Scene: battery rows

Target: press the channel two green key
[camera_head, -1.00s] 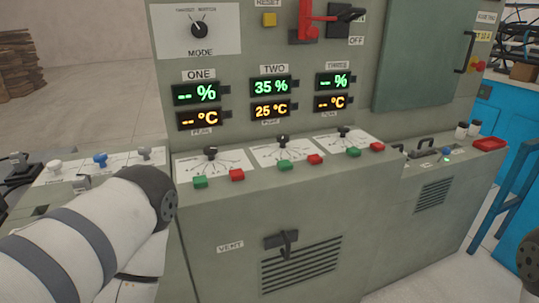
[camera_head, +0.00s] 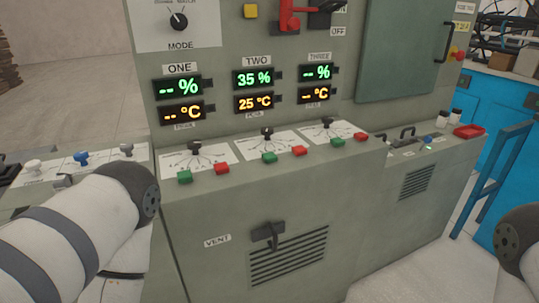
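Above, the TWO displays show 35 % in green (camera_head: 254,78) and 25 °C in orange (camera_head: 254,102). My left arm comes in from the left, in front of the console's left end, apart from the key. A dark rounded part of an arm shows at the right edge. Neither gripper's fingers show.
Channel one has a green key (camera_head: 185,176) and red key (camera_head: 222,168); channel three has a green key (camera_head: 338,142) and red key (camera_head: 361,136). A vent handle (camera_head: 267,234) sticks out of the front panel. A blue frame (camera_head: 492,180) stands at right.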

